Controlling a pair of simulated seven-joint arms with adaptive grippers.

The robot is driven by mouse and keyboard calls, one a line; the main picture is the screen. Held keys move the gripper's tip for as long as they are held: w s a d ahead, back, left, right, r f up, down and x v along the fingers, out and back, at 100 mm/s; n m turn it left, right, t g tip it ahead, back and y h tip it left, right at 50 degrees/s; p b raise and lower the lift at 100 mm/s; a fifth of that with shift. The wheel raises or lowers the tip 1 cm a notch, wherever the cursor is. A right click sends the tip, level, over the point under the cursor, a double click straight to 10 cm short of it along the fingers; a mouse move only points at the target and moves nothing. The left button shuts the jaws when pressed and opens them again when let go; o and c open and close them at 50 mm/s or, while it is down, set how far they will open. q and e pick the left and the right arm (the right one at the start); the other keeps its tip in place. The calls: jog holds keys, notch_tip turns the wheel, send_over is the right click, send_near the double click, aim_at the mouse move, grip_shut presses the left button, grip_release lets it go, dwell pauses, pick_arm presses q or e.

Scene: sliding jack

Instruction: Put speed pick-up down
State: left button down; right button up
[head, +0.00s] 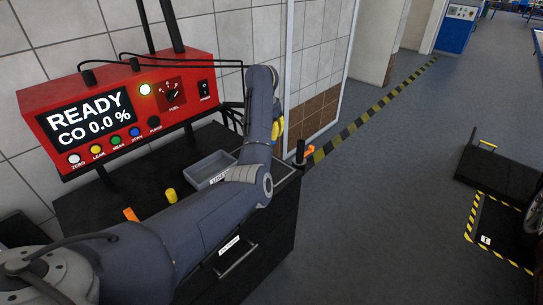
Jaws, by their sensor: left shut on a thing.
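My left arm reaches across the black cabinet (283,215) from the lower left, bends, and rises to its wrist. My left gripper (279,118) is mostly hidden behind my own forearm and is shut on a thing. A small part of a yellow piece (279,129) shows beside the forearm; it looks like the held speed pick-up, but its shape is hidden. I cannot tell whether it touches anything below. My right gripper is out of view.
A red analyser (180,122) reading READY stands at the back of the cabinet. A grey tray (207,167), a yellow knob (170,195) and an orange piece (131,214) are on top. An orange-and-black fitting (302,151) is at the right edge.

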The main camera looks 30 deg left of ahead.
pick_arm(q)
jog(key=x, duration=0.3)
jog(key=s+x, duration=0.1)
jog(key=x, duration=0.3)
jog(key=s+x, duration=0.1)
jog(key=x, duration=0.2)
jog(key=shift+a+f, duration=0.35)
jog(key=shift+a, duration=0.05)
jog(key=shift+f, duration=0.15)
jog(key=c, duration=1.4)
grip_release()
jog(key=v, duration=1.2)
